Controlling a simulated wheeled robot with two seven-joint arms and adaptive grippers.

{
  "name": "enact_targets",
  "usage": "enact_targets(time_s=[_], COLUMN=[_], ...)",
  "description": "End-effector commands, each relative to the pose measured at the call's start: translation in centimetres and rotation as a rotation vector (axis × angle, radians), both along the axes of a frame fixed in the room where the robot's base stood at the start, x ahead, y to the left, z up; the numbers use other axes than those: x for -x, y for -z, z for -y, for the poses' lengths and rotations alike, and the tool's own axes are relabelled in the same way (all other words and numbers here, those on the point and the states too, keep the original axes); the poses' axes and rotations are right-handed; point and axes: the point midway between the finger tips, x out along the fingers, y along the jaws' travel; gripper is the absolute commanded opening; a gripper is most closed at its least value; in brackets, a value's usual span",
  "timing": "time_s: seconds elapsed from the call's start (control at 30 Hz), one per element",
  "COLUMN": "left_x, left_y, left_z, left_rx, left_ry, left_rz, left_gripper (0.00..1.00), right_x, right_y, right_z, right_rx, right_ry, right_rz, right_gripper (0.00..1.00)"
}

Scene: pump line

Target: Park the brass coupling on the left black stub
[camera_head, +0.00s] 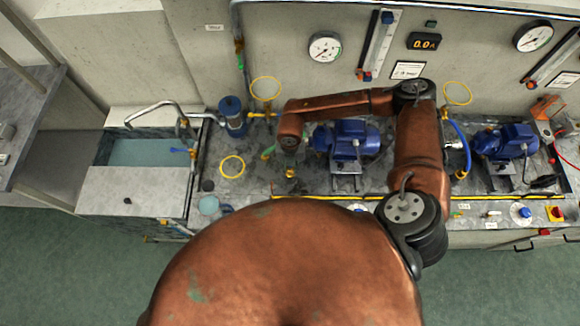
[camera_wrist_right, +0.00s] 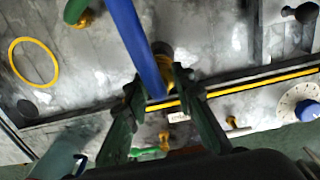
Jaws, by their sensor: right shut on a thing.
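My right gripper (camera_head: 290,166) is low over the grey bench, left of the left blue pump. In the right wrist view its dark green fingers (camera_wrist_right: 158,88) are closed around a brass-coloured piece (camera_wrist_right: 167,76), the brass coupling as far as I can tell. A blue hose-like length crosses in front and hides part of it. A short black round stub (camera_head: 208,186) stands on the bench to the left, apart from the gripper; it also shows in the right wrist view (camera_wrist_right: 27,108). My left gripper is not in view.
A yellow ring (camera_head: 232,167) lies between gripper and stub. A pale beaker (camera_head: 208,205) stands just in front of the stub. The left blue pump (camera_head: 345,140) is close on the right. A sink (camera_head: 145,152) is at left. Bare bench lies around the yellow ring.

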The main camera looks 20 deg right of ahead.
Motion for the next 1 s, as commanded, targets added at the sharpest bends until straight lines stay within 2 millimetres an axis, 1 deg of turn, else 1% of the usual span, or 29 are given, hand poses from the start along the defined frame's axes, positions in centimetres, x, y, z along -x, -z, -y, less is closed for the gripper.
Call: enact_targets(time_s=[0.27,0.93,0.97,1.0], left_x=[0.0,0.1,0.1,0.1], left_y=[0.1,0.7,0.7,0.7], left_z=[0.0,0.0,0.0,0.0], left_rx=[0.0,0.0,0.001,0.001], left_ry=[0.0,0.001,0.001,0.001], left_rz=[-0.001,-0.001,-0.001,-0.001], left_gripper=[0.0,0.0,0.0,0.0], right_x=[0.0,0.0,0.0,0.0], right_y=[0.1,1.0,1.0,1.0], right_z=[0.0,0.0,0.0,0.0], right_rx=[0.0,0.0,0.0,0.0], right_ry=[0.0,0.0,0.0,0.0], right_rz=[0.0,0.0,0.0,0.0], right_gripper=[0.0,0.0,0.24,0.27])
